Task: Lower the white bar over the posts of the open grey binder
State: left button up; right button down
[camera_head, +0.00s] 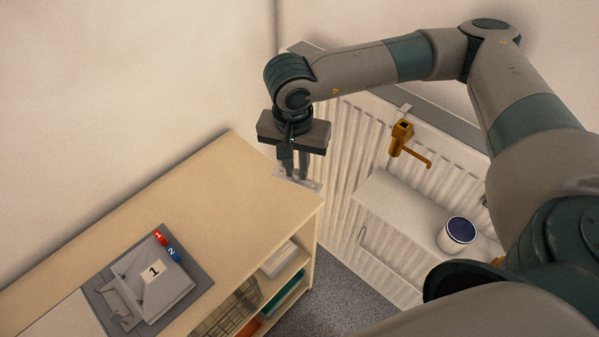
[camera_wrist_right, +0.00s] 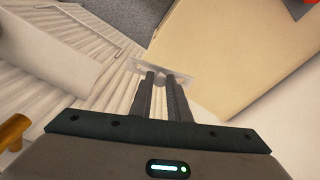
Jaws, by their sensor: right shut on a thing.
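The open grey binder (camera_head: 97,291) lies on the left part of the wooden cabinet top. A divider page (camera_head: 178,293) marked "1" lies in it, with a red tab "1" and a blue tab "2" along its far edge. My right gripper (camera_head: 296,174) is shut on the white bar (camera_head: 312,184), above the cabinet's right end and well away from the binder. In the right wrist view the bar (camera_wrist_right: 145,67) sticks out on both sides of the fingertips (camera_wrist_right: 167,77). My left gripper is out of view. The binder's posts are too small to make out clearly.
The cabinet top (camera_head: 225,190) is clear between binder and bar. Its shelves hold papers and a wire basket (camera_head: 228,314). To the right are a radiator (camera_head: 345,130), a white ledge (camera_head: 400,205) with a blue-topped white tin (camera_head: 457,235), and an orange tap-like fitting (camera_head: 402,137).

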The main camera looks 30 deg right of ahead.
notch_tip(320, 180, up, 9)
jog(key=w+a+n, duration=0.1)
jog(key=w+n, duration=0.1)
jog(key=n, duration=0.6)
jog(key=shift+a+n+t+y, duration=0.15)
jog(key=shift+n+t+y, duration=0.15)
jog(key=shift+y, duration=0.1)
jog(key=shift+a+f, duration=0.1)
jog(key=shift+a, duration=0.05)
